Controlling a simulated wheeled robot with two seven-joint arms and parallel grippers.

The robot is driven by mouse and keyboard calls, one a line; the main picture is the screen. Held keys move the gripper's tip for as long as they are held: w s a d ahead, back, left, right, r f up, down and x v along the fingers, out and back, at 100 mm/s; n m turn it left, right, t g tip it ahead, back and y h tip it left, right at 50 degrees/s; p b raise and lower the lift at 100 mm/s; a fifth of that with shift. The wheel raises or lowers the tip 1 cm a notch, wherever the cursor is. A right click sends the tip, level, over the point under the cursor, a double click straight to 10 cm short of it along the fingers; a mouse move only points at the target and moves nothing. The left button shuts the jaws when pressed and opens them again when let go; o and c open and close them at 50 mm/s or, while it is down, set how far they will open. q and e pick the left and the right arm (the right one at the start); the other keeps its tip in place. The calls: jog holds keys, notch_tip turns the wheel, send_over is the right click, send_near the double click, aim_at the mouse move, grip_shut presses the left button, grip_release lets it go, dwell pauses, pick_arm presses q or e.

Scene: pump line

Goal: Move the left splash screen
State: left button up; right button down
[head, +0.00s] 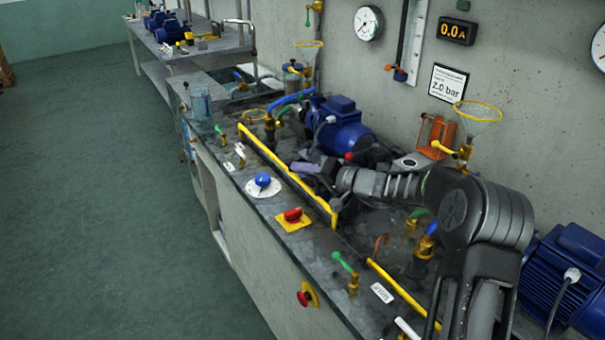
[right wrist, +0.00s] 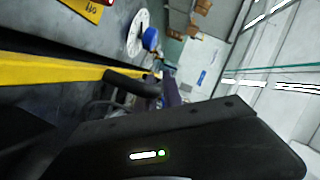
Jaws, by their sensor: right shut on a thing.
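The left splash screen (head: 267,152) shows as a long yellow top edge running along the dark worktop, between the pump and the front controls. Its yellow edge also runs across the left of the right wrist view (right wrist: 50,72). My right gripper (head: 297,168) reaches in from the right, low over the worktop beside the blue pump (head: 340,127). In the right wrist view its dark finger (right wrist: 132,83) lies at the yellow edge, and it is shut on the screen. The exact contact is partly hidden. My left gripper is not in view.
A blue knob (head: 263,180) and a red button on a yellow plate (head: 293,216) sit in front of the screen. A second yellow edge (head: 398,288) and green-handled valves (head: 344,262) are nearer. Funnels (head: 478,112) stand by the wall. The floor at left is clear.

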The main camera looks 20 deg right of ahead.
jog(key=shift+a+f, duration=0.1)
jog(key=shift+f, duration=0.05)
jog(key=c, duration=1.5)
grip_release()
jog(key=b+v, duration=0.1)
jog(key=v, duration=0.6)
jog(key=shift+s+d, duration=0.2)
jog(key=shift+s, duration=0.15)
